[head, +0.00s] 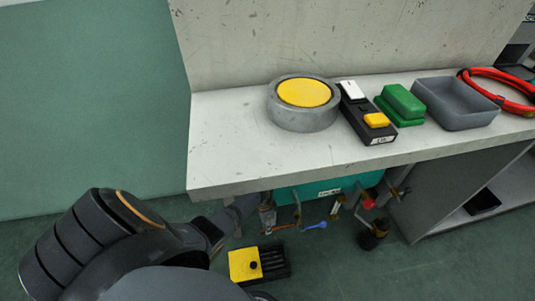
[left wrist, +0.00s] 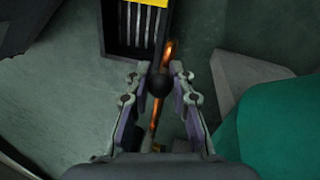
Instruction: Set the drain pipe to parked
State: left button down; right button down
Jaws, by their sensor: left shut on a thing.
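A thin copper-orange pipe (left wrist: 154,125), which looks like the drain pipe, runs between my left fingers in the left wrist view. A black ball knob (left wrist: 159,85) sits on it, between the fingertips. My left gripper (left wrist: 159,80) is shut on the knob; the exact contact is hard to see. In the head view my left gripper (head: 267,214) reaches below the bench, beside the teal housing. A short orange length of pipe (head: 284,227) shows just right of it. The rest of the pipe is hidden by the gripper and dim light. My right gripper is not in view.
A black slotted box with a yellow top (head: 244,264) stands on the floor close by. The teal housing (head: 310,190), a blue lever (head: 315,225) and a red valve part (head: 368,199) are under the bench (head: 230,135). Open floor lies left.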

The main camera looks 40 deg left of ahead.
pick_arm(q)
jog(key=shift+w+a+r, duration=0.1)
jog(key=shift+w+a, duration=0.05)
jog(key=shift+w, duration=0.05)
jog(key=c, duration=1.1)
grip_release()
jog(key=shift+s, duration=0.1)
jog(key=shift+c, duration=0.2)
notch_tip(320, 180, up, 12)
jog(key=w+a, duration=0.1)
jog(key=a, duration=0.1)
jog(key=shift+w, duration=0.1)
